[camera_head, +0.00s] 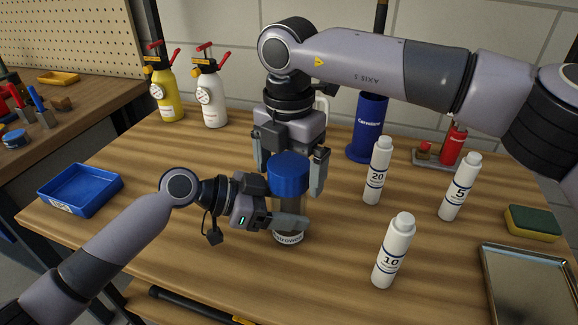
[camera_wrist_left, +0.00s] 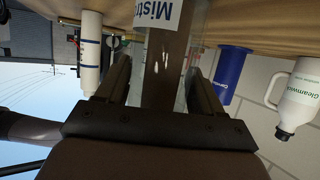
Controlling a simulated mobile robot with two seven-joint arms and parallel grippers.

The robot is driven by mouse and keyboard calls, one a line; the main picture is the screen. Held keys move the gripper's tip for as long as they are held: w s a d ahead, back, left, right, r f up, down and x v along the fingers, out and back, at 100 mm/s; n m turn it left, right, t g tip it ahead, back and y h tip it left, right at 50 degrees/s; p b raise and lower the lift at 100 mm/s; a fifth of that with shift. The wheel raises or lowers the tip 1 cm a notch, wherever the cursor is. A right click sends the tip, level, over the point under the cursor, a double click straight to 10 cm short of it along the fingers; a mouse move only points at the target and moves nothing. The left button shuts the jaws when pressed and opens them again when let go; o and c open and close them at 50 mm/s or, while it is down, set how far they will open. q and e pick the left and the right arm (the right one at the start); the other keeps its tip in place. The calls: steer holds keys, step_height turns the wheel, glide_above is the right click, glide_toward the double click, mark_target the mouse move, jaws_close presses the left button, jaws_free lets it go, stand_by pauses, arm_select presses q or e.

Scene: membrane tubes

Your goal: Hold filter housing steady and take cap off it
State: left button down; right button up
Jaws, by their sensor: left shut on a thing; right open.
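The filter housing (camera_head: 289,205) stands upright on the wooden table, a clear cylinder with a label at its foot. Its blue cap (camera_head: 288,174) sits on top. My left gripper (camera_head: 291,222) is shut on the housing's lower body from the left. In the left wrist view the housing (camera_wrist_left: 166,50) appears upside down between the fingers, with part of its label showing; the cap is out of that view. My right gripper (camera_head: 288,168) points down from above, open, with one finger on either side of the cap. Whether the fingers touch the cap cannot be told.
White tubes marked 20 (camera_head: 377,172), 5 (camera_head: 459,188) and 10 (camera_head: 393,252) stand to the right. Behind are a blue cylinder (camera_head: 367,128) and two spray bottles (camera_head: 210,92). A blue tray (camera_head: 80,190) lies left, a metal tray (camera_head: 485,270) right. The table between blue tray and housing is partly clear.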

step_height(320, 180, up, 4)
steer(key=shift+f, duration=0.15)
steer(key=shift+r, duration=0.5)
steer(key=shift+c, duration=0.6)
step_height(320, 180, up, 3)
steer(key=m, duration=0.5)
steer(key=shift+f+m, duration=0.35)
steer(key=shift+m, duration=0.05)
steer(key=shift+f, duration=3.5)
steer(key=c, duration=1.1)
steer(key=shift+o, duration=0.2)
steer(key=shift+n, duration=1.7)
